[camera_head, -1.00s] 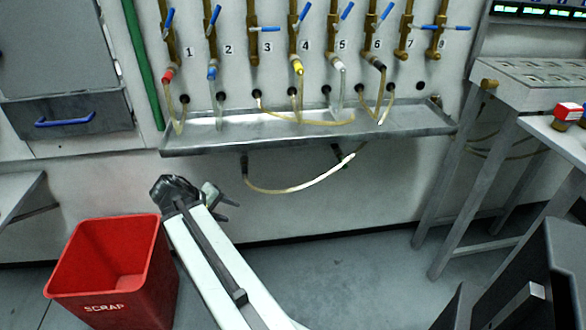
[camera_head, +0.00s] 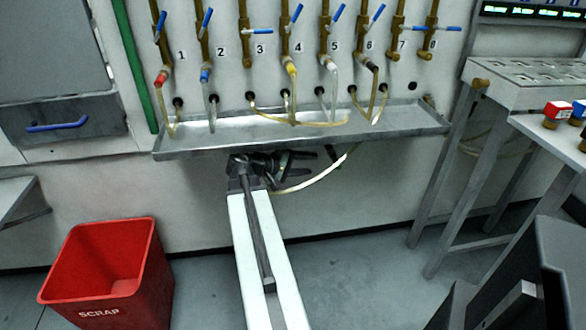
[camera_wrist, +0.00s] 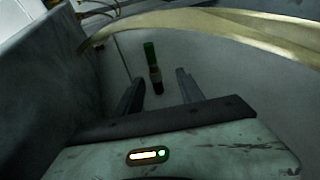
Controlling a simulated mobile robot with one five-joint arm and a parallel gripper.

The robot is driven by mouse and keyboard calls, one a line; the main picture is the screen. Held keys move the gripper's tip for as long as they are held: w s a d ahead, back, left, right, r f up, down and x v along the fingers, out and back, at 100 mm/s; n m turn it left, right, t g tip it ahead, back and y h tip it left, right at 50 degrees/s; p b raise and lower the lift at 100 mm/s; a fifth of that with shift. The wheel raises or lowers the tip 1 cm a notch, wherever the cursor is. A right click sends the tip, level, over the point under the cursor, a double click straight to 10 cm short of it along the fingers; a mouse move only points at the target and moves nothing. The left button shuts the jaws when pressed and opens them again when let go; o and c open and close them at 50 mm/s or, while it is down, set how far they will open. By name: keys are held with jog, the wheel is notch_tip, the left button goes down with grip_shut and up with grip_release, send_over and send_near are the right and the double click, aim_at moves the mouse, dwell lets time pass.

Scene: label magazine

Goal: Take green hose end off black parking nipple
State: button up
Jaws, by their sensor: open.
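In the wrist view, the green hose end (camera_wrist: 149,50) meets the black parking nipple (camera_wrist: 156,82) in one line, ahead of my gripper (camera_wrist: 160,77). My gripper is open, with one finger on each side of the nipple in the picture. It holds nothing, and I cannot tell how far ahead the nipple lies. In the head view, my gripper (camera_head: 314,164) is just under the tray, pointing right. A pale hose (camera_head: 318,180) curves up to the right beyond it. The green end is not clear in the head view.
The metal tray (camera_head: 300,133) runs along the wall above my gripper. Several hoses hang from the brass valves over it. A red scrap bin (camera_head: 115,275) stands on the floor at left, and a metal stand (camera_head: 455,170) is at right. The floor between is mostly open.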

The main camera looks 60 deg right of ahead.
aim_at(340, 168)
jog(key=x, duration=0.3)
jog(key=r+b+x, duration=0.1)
jog(key=x, duration=0.5)
jog(key=shift+s+d+r+b, duration=0.25)
jog(key=shift+d+b, duration=0.1)
jog(key=shift+d, duration=0.15)
grip_shut()
jog(key=shift+s+a, duration=1.6)
jog(key=shift+a, duration=0.35)
